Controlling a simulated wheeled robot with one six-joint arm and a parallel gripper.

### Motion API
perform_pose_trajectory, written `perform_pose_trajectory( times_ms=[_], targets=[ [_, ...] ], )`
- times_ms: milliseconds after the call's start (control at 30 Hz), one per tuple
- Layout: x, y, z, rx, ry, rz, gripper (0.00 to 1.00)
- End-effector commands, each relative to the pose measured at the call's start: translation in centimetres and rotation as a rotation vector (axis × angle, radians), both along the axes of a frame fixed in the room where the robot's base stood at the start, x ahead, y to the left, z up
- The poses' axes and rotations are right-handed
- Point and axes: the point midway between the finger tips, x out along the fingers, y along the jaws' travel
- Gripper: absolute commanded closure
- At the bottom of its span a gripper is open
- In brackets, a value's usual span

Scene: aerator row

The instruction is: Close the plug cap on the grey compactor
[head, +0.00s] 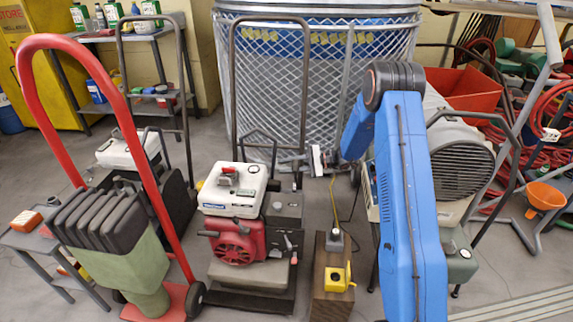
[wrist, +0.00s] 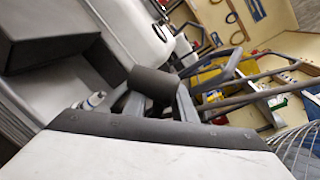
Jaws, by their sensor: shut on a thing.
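The compactor in the middle of the head view (head: 283,212) has a grey box and base, a white tank and a red engine. My gripper (head: 283,158) reaches left above the machine's rear right. In the wrist view its two grey fingers (wrist: 158,105) are shut on a dark cylindrical piece (wrist: 153,84), which looks like the plug cap. A small white and metal plug-like part (wrist: 93,101) shows left of the fingers, apart from the held piece. I cannot tell its attachment.
Tall handle bars stand behind the compactor, before a mesh bin (head: 320,100). A wooden block with a yellow fitting (head: 338,279) stands at its right. A red hand truck (head: 150,150) with a green machine (head: 120,255) is at left. A grey machine (head: 460,170) is right of my arm.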

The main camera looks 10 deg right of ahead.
Motion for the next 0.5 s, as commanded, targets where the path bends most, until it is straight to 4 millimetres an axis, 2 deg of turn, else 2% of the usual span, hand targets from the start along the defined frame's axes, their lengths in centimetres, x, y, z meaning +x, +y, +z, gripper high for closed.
perform_pose_trajectory(
  times_ms=[500],
  targets=[
    [-1.5,0.3,-1.5,-0.146,-0.445,-0.001,1.0]
  ],
)
